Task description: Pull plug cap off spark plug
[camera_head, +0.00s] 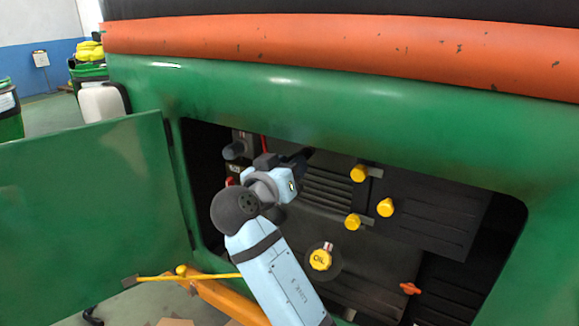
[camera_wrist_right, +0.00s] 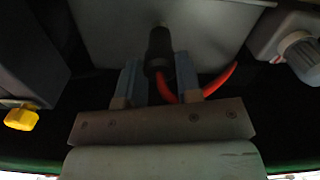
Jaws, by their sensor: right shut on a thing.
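The black plug cap (camera_wrist_right: 158,45) shows in the right wrist view, with a red cable (camera_wrist_right: 222,82) curving off to its right side. My right gripper (camera_wrist_right: 159,72) has one blue finger on each side of the cap and is shut on it. The spark plug itself is hidden, and I cannot tell whether the cap still sits on it. In the head view my right arm reaches into the engine bay of the green body, and its wrist hides the cap. My left gripper is in neither view.
An open green door (camera_head: 90,195) stands left of the bay. Yellow knobs (camera_head: 385,207), a yellow oil cap (camera_head: 320,260) and an orange wing-shaped knob (camera_head: 410,288) lie to the right of my arm.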

